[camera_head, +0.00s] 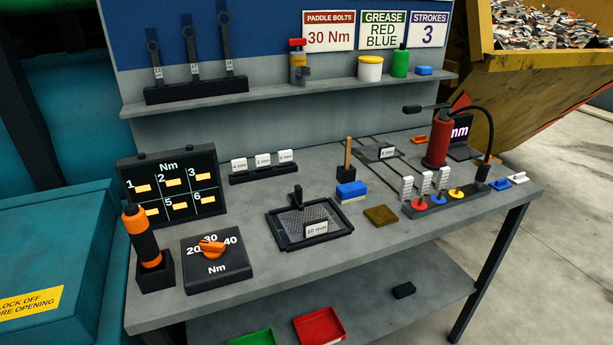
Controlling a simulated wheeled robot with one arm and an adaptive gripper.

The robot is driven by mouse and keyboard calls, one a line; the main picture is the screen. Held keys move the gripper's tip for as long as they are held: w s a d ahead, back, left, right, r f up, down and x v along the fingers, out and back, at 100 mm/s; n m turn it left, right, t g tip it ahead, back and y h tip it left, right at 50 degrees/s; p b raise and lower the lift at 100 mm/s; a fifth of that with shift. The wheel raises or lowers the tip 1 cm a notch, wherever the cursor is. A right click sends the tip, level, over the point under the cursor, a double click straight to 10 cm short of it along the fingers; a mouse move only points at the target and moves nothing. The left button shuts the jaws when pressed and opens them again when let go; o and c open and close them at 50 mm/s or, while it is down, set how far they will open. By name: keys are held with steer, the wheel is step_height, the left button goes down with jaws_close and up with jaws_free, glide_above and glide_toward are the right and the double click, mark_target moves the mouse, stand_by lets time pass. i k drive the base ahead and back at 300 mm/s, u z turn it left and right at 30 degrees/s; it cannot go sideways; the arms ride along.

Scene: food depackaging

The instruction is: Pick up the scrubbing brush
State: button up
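The likely scrubbing brush is a blue block (351,189) with a pale underside, lying on the grey workbench (385,245) right of its middle. An upright wooden stick (348,157) stands just behind it; I cannot tell whether the two are joined. My gripper is not in view.
Left of the block is a black mesh tray (285,237); right of it, a brown pad (381,216) and a rack of coloured tags (436,203). A red cylinder with a hose (440,137) stands behind the rack. An orange-and-black tool (141,236) stands at left.

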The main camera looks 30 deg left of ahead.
mark_target(354, 190)
steer(key=u, duration=0.85)
steer(key=i, duration=0.9)
steer(key=u, duration=1.4)
steer(key=i, duration=0.15)
steer(key=u, duration=0.1)
